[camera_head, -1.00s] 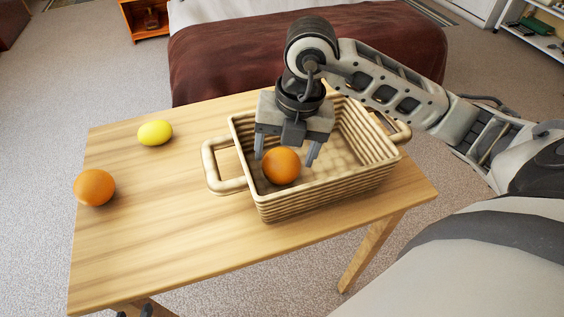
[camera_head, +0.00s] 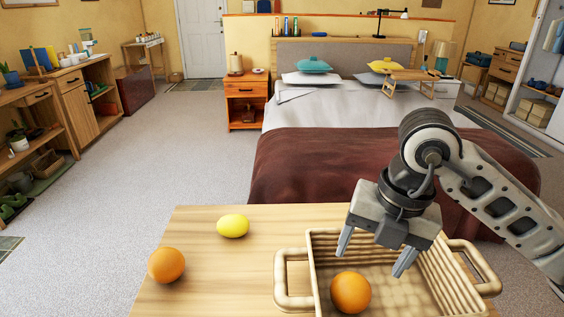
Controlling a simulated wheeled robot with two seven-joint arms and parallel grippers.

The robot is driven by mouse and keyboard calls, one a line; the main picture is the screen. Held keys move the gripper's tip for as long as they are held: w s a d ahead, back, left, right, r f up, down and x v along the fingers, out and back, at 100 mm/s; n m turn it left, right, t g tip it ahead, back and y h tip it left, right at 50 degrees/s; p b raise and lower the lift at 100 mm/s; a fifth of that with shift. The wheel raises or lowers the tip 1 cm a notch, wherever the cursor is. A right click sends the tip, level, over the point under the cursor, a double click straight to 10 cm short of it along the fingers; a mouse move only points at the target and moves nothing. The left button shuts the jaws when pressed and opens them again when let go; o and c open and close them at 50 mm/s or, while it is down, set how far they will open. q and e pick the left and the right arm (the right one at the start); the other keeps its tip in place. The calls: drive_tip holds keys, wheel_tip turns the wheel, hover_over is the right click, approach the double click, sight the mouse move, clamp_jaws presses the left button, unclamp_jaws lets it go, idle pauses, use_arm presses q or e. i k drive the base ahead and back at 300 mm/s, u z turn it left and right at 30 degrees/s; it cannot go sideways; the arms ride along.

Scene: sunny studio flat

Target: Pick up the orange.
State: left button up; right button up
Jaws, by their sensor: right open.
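An orange (camera_head: 351,292) lies inside the wicker basket (camera_head: 294,301), near its left side. A second orange (camera_head: 166,265) lies on the wooden table (camera_head: 228,277) at the left, outside the basket. My right gripper (camera_head: 376,258) is open and empty, above the basket and a little above and to the right of the orange in it. Its two fingers point down and are apart. The basket's front part is cut off by the bottom edge of the view. My left gripper is not in view.
A yellow lemon (camera_head: 233,225) lies on the table between the left orange and the basket's back. The basket has a looped handle at each side. A bed with a brown blanket (camera_head: 310,165) stands just behind the table. The table's left part is mostly clear.

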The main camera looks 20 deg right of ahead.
sight(166, 266)
drive_tip(key=k, duration=1)
